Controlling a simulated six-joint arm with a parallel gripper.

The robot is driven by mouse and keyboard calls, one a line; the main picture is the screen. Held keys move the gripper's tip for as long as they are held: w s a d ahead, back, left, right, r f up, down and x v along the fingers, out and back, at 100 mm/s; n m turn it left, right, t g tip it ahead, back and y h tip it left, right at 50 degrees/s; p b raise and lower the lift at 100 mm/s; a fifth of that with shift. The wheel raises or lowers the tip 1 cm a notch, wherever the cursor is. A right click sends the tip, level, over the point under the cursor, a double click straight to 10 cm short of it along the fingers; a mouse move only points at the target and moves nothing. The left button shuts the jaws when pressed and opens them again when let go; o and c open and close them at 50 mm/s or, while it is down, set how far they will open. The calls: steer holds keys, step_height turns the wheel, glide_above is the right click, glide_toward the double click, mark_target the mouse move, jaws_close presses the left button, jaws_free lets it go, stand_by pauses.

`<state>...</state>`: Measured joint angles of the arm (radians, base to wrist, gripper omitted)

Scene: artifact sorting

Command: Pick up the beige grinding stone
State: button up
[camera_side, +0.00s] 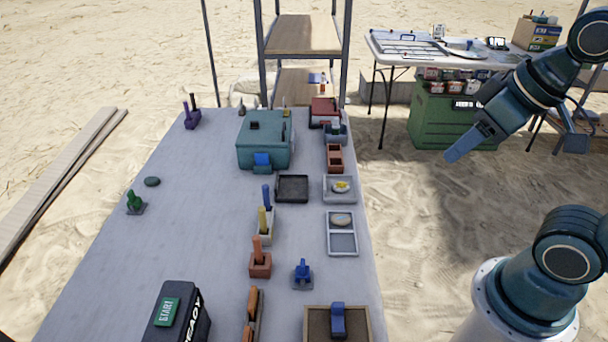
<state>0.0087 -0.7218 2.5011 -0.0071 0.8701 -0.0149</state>
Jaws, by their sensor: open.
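A beige, rounded stone (341,219) lies in the far compartment of a light grey two-part tray (343,254) near the table's right edge. It looks like the grinding stone, though it is small in this view. The near compartment of that tray looks empty. My gripper (459,149) is raised at the right of the picture, beyond the table's right edge and well apart from the stone. It points down and to the left, is open, and nothing shows between its jaws.
Behind that tray stands another grey tray (328,198) holding a pale piece with a yellow top. A black tray (292,189), a teal box (263,152) and upright coloured tools in holders (260,267) stand nearby. The table's left part (200,220) is mostly clear.

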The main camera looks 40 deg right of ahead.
steer(key=w+d+f+n, duration=0.1)
steer(key=w+d+f, duration=0.2)
steer(key=w+f, duration=0.5)
steer(key=w+d+f+n+y, duration=0.1)
steer(key=w+f, duration=0.7)
steer(key=f, duration=0.9)
steer(key=shift+w+d+t, duration=0.25)
steer(key=shift+d+t, duration=0.15)
steer(key=shift+d, duration=0.5)
glide_toward(341, 218)
steer(key=shift+x, duration=1.4)
steer(key=shift+d+f, duration=0.1)
steer(key=shift+x, duration=2.55)
steer(key=c, duration=0.6)
